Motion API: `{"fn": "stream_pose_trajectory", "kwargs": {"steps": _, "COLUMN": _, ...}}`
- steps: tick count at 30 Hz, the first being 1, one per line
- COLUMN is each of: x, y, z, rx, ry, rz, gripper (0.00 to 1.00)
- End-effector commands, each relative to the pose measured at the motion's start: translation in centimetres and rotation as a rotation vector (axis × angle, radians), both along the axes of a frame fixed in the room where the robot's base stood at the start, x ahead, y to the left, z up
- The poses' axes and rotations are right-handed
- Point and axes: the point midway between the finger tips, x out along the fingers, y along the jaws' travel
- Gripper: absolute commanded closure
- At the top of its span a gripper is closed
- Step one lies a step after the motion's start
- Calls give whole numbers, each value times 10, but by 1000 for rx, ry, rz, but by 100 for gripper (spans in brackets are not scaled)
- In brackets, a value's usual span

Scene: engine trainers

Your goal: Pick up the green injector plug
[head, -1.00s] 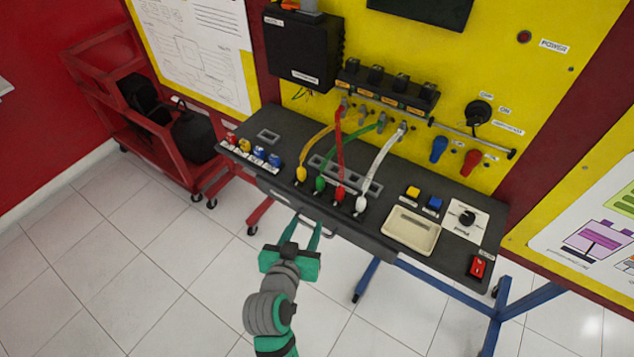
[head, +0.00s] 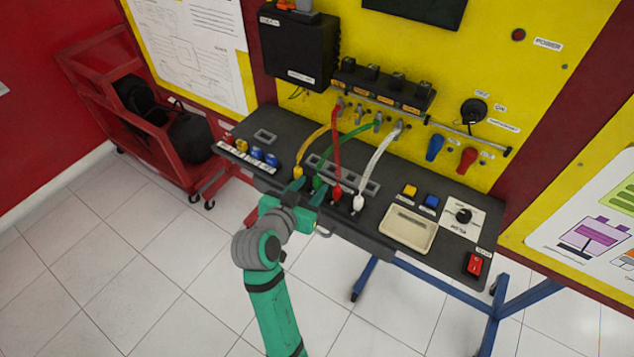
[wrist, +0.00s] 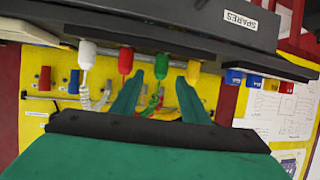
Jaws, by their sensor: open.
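In the head view my gripper (head: 307,188) is at the bench front and partly hides the green plug (head: 318,181).
The yellow plug (head: 298,172) is left of the green one, and the red plug (head: 337,190) and white plug (head: 358,203) are right. Their cables rise to the yellow panel. A beige tray (head: 408,244) lies right on the black bench (head: 375,225).

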Motion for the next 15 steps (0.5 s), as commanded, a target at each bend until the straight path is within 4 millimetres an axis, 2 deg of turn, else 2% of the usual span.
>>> {"fn": "stream_pose_trajectory", "kwargs": {"steps": 10, "x": 35, "y": -16, "z": -17, "rx": -1, "ry": 2, "rz": -4, "gripper": 59}}
{"fn": "stream_pose_trajectory", "kwargs": {"steps": 15, "x": 44, "y": -20, "z": -21, "rx": 0, "ry": 0, "rz": -3, "gripper": 59}}
